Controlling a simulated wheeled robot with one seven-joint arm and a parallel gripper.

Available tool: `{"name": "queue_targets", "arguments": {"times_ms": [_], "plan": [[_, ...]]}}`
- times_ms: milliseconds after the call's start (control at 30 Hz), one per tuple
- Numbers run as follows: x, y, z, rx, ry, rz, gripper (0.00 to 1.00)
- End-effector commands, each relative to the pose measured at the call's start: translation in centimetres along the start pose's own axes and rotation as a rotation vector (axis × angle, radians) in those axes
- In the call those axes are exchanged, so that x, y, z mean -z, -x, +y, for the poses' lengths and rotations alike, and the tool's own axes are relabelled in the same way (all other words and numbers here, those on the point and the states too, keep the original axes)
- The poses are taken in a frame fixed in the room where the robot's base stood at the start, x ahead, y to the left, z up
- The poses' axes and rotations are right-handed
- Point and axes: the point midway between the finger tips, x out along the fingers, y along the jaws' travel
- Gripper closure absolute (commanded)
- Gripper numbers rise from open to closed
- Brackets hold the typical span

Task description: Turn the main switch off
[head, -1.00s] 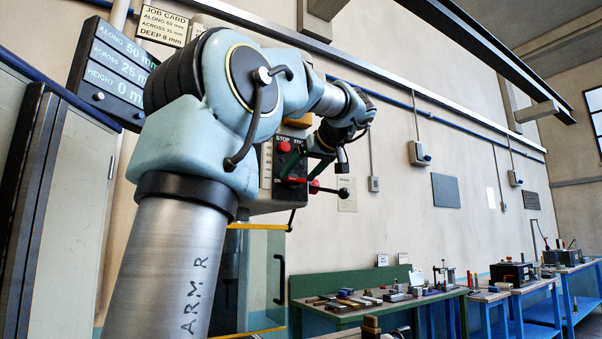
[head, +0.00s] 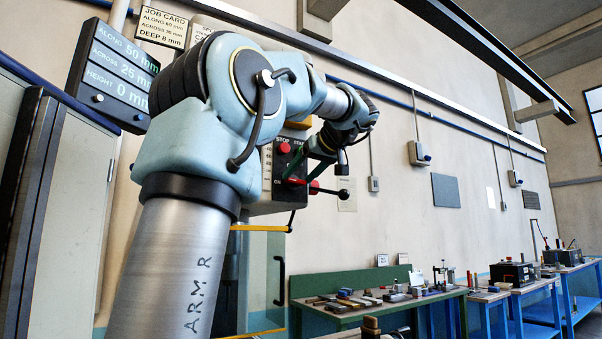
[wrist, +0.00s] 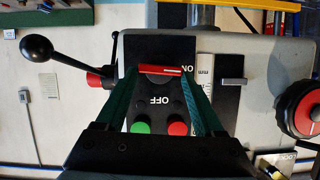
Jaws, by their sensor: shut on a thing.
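The main switch is a red bar handle (wrist: 160,70) on a black plate, lying crosswise in the wrist view. Its right end is beside the "ON" mark, and the upside-down "OFF" mark (wrist: 158,100) is on the plate nearer my gripper. My gripper (wrist: 162,71) has green fingers, one at each end of the bar, and is shut on it. In the head view my gripper (head: 296,177) is at the front of the grey machine's control box (head: 266,197), with the red handle partly hidden by the fingers.
A green button (wrist: 140,127) and a red button (wrist: 178,128) lie between my fingers, nearer the palm. A black ball lever (wrist: 37,48) sticks out at left, and a red-and-black handwheel (wrist: 302,108) at right. A workbench (head: 345,313) with tools stands beyond the machine.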

Motion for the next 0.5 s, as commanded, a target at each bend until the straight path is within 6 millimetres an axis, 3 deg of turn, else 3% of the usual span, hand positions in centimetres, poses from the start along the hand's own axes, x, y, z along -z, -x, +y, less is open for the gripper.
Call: {"name": "queue_targets", "arguments": {"times_ms": [500], "plan": [[0.03, 0.16, 0.92, 0.162, -0.403, 0.002, 0.86]]}}
